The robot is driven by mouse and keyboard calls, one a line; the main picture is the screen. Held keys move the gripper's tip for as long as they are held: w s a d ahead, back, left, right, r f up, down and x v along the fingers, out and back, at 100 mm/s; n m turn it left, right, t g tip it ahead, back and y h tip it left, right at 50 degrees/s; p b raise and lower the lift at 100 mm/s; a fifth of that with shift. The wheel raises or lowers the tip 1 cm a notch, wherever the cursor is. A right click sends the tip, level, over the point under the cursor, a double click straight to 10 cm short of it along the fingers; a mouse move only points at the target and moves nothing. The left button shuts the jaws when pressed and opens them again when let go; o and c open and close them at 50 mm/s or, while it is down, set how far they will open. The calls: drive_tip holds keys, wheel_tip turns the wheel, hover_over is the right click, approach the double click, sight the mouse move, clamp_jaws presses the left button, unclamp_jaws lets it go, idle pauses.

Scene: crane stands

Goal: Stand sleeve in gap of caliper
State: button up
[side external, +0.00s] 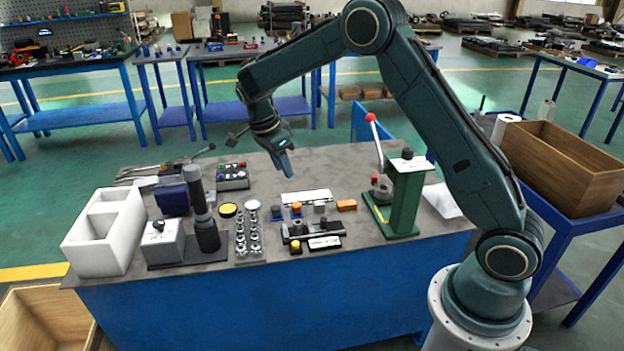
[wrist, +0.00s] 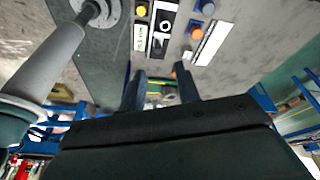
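A black caliper-like tool (side external: 300,231) lies near the front middle of the bench, beside a plate with a white label (side external: 325,242). The black tool also shows at the top of the wrist view (wrist: 160,22); its gap is too small to make out. A small grey piece (side external: 320,207) behind it may be the sleeve, but I cannot tell for sure. My gripper (side external: 287,168) is above the bench, behind these parts and tilted. In the wrist view my gripper (wrist: 160,90) has its two fingers apart, with nothing held between them.
A green lever press (side external: 405,195) stands right of the parts. An orange block (side external: 346,205), a white strip (side external: 306,197) and an orange-topped piece (side external: 296,209) lie near the tool. At left are a white divided box (side external: 104,243) and a tall dark cylinder (side external: 201,205).

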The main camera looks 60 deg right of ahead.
drive_tip(key=s+a+r+n+t+y, duration=0.1)
drive_tip(key=s+a+r+n+t, duration=0.1)
drive_tip(key=s+r+n, duration=0.5)
drive_tip(key=s+a+r+n+t, duration=0.2)
drive_tip(key=s+r+n, duration=0.2)
drive_tip(key=s+r, duration=0.45)
drive_tip(key=s+a+n+t+y, duration=0.1)
drive_tip(key=s+a+n, duration=0.1)
drive_tip(key=s+n, duration=0.3)
drive_tip(key=s+a+n+t, duration=0.2)
drive_tip(key=s+n, duration=0.4)
drive_tip(key=s, duration=0.5)
drive_tip(key=shift+a+r+y, duration=0.15)
drive_tip(key=shift+a+y, duration=0.1)
drive_tip(key=shift+y, duration=0.15)
